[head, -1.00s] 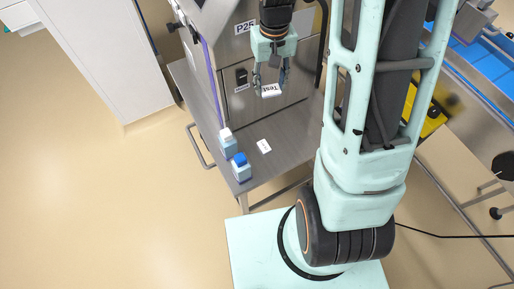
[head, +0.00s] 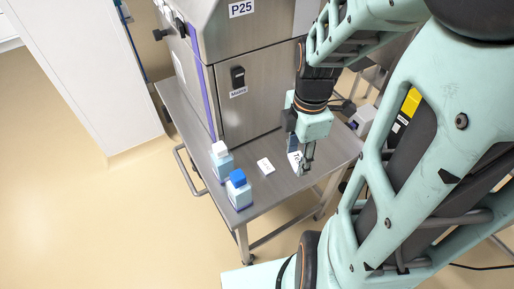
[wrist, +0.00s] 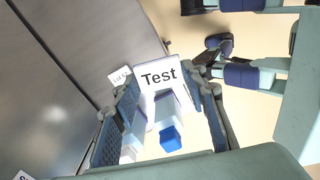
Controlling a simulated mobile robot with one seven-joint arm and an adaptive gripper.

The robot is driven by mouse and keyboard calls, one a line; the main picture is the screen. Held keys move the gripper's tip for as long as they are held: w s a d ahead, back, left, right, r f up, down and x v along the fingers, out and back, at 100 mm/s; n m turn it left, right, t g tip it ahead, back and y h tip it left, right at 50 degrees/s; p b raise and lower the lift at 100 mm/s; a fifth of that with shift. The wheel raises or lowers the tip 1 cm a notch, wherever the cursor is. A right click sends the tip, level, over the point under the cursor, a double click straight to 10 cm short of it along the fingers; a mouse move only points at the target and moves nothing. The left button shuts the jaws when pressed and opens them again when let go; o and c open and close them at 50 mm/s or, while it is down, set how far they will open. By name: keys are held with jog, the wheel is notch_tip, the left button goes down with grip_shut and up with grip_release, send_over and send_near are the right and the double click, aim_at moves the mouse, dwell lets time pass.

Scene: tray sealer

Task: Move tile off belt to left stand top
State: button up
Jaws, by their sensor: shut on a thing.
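The white tile (wrist: 160,74) marked "Test" is held between the blue-padded fingers of my gripper (wrist: 170,88) in the wrist view. In the head view my gripper (head: 304,163) points down over the right part of the steel stand top (head: 285,189). The tile (head: 295,160) shows there partly behind a finger, tilted. It appears above the surface; I cannot tell the exact gap. The belt is not clearly in view.
A small white card (head: 265,166) lies on the stand top. A blue-capped bottle (head: 239,190) and a white-capped bottle (head: 222,160) stand at its left edge. The steel cabinet (head: 255,95) marked P25 rises behind. Bare steel lies right of the card.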

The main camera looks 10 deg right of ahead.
jog(key=s+f+n+b, duration=0.1)
jog(key=s+f+n, duration=0.1)
jog(key=shift+d+f+n+b, duration=0.15)
jog(key=shift+f+n+b, duration=0.15)
jog(key=shift+f+b, duration=0.05)
jog(key=shift+w+f, duration=0.15)
jog(key=b, duration=0.3)
send_near(255, 175)
jog(key=s+d+r, duration=0.2)
jog(key=s+d, duration=0.1)
jog(key=f, duration=0.1)
jog(key=w+a+f, duration=0.1)
jog(key=f, duration=0.1)
jog(key=w+a+f+b, duration=0.1)
jog(key=shift+w+a+f, duration=0.1)
jog(key=shift+a+f, duration=0.1)
jog(key=shift+a, duration=0.05)
jog(key=shift+w+a+f, duration=0.2)
jog(key=shift+w+f, duration=0.05)
jog(key=shift+f, duration=0.15)
jog(key=shift+w+a+f+b, duration=0.1)
jog(key=shift+f+b, duration=0.45)
jog(key=shift+f, duration=1.05)
